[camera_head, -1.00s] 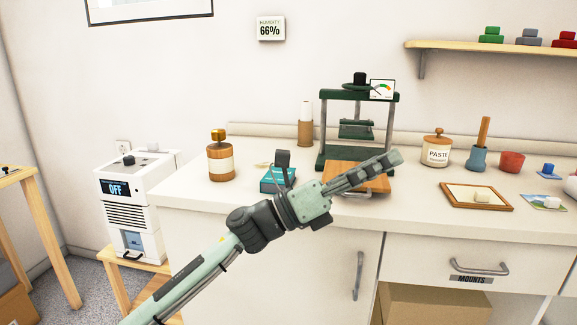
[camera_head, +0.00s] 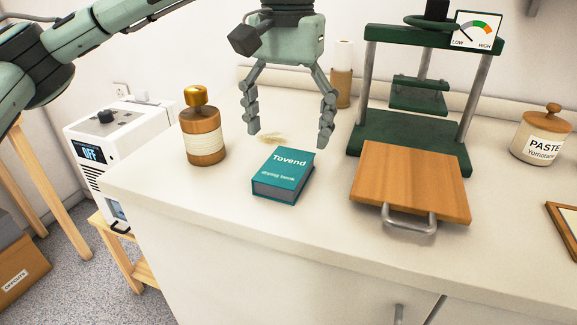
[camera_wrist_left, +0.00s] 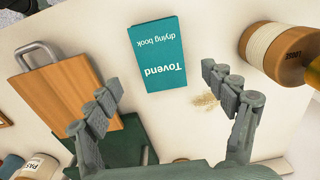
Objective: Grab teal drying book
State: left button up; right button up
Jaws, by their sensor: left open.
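The teal drying book (camera_head: 283,172), labelled "Tovend drying book", lies flat on the white counter in the head view. My left gripper (camera_head: 288,140) points down above and just behind the book, its fingers spread wide and empty. In the left wrist view the book (camera_wrist_left: 158,55) lies beyond the fingertips, in line with the gap between them. The left gripper (camera_wrist_left: 165,85) shows open there too, with nothing between its fingers. My right gripper is not in view.
A wooden bottle with a gold top (camera_head: 204,130) stands left of the book. A green press (camera_head: 400,145) with a wooden board (camera_head: 412,182) and metal handle stands to the right. A small straw-like tuft (camera_head: 272,138) lies behind the book. Bare counter lies in front.

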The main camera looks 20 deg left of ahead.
aim_at(285, 165)
pick_arm(q)
jog(key=f, duration=0.4)
jog(key=shift+s+a+f, duration=0.15)
jog(key=shift+s+f, duration=0.05)
jog(key=shift+f, duration=0.15)
jog(key=shift+f+p, duration=0.3)
jog(key=c, duration=1.5)
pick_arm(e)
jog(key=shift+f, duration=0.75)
